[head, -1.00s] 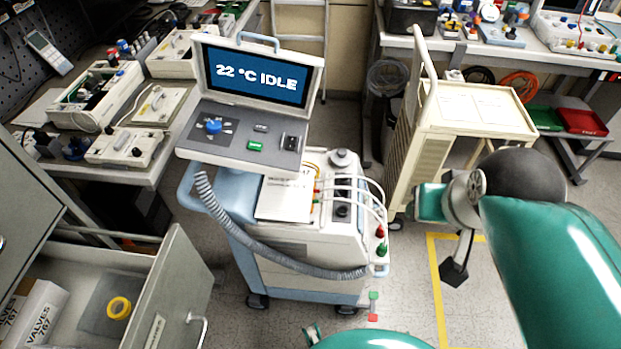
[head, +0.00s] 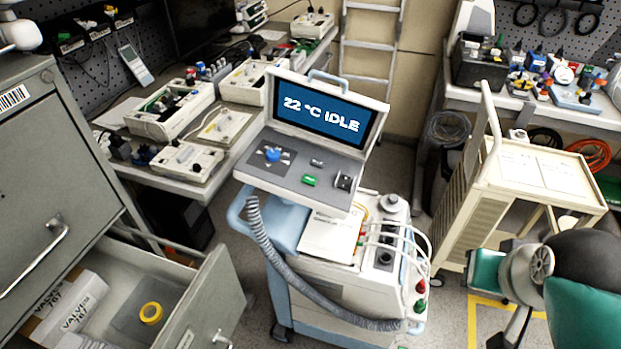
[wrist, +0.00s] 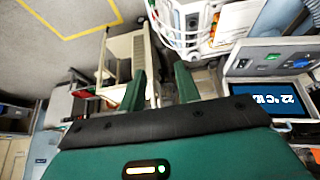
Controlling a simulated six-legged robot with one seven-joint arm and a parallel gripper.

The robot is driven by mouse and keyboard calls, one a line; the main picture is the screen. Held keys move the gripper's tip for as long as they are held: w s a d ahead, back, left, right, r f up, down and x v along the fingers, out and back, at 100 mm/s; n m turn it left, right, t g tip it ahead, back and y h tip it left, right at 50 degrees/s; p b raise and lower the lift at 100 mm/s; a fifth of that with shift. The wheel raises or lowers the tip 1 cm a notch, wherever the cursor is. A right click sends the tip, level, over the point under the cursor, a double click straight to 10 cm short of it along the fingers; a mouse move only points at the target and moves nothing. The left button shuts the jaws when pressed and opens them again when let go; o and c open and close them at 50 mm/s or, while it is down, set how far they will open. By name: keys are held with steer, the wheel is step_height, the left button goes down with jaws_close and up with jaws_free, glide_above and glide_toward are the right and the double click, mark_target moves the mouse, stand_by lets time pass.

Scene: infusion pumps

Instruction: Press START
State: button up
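The device (head: 325,225) is a cart with a tilted screen (head: 320,112) reading "22 °C IDLE". Its sloping grey panel (head: 285,190) carries a blue knob (head: 272,155), a green button (head: 309,181), a small dark button (head: 317,163) and a black switch (head: 344,182). The button labels are too small to read. In the wrist view the screen (wrist: 270,96) is upside down at the right, with the panel (wrist: 258,60) above it. My gripper (wrist: 160,82) has two green fingers standing apart with nothing between them. The panel lies right of the fingers, apart from them.
A grey corrugated hose (head: 290,265) and white tubes hang on the cart. A beige trolley (head: 530,170) stands at right. An open drawer (head: 215,285) holding a yellow ring (head: 151,313) is at lower left. Benches with instruments line the back. Some floor shows between cart and trolley.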

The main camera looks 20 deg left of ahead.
jaws_close()
stand_by(1.4)
